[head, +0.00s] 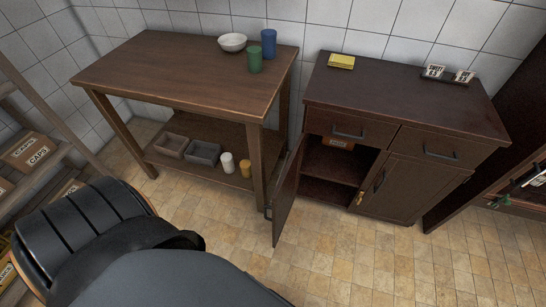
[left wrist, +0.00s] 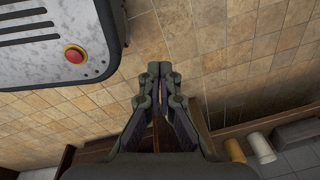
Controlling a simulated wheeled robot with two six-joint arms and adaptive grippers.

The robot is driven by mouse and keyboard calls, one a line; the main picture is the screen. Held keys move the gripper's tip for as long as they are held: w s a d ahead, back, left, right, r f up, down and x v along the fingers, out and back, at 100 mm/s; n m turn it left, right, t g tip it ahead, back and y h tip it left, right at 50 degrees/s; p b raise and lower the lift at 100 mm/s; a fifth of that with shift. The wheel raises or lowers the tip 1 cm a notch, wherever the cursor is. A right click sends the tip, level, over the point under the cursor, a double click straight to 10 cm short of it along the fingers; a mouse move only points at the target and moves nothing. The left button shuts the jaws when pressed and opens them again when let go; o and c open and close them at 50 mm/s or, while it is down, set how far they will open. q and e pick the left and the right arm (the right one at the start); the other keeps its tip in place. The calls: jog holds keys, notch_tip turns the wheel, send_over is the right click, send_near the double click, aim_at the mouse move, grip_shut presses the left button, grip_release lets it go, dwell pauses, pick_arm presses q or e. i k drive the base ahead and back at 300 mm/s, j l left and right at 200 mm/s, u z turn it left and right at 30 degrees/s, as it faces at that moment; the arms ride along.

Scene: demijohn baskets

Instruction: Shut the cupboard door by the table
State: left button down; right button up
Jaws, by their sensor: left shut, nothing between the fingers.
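The dark brown cupboard (head: 400,105) stands against the tiled wall, right of the table (head: 190,68). Its left door (head: 289,190) is swung wide open toward the room, its edge near the table's front right leg. The opening shows a shelf with a small orange-brown box (head: 338,142). The cupboard's right door (head: 412,188) and both drawers are closed. My left gripper (left wrist: 160,68) shows in the left wrist view, shut and empty over the tiled floor. It is not seen in the head view, so its distance from the door is unclear. My right gripper is in neither view.
A bowl (head: 232,42) and two cups stand on top. Shelving (head: 35,100) is at left. The floor before the cupboard is clear.

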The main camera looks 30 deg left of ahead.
aim_at(283, 197)
jog(key=j+z, duration=0.1)
jog(key=j, duration=0.45)
jog(key=j+z, duration=0.1)
jog(key=j, duration=0.45)
jog(key=k+j+z, duration=0.15)
jog(key=j, duration=0.4)
jog(key=j+z, duration=0.1)
jog(key=j, duration=0.45)
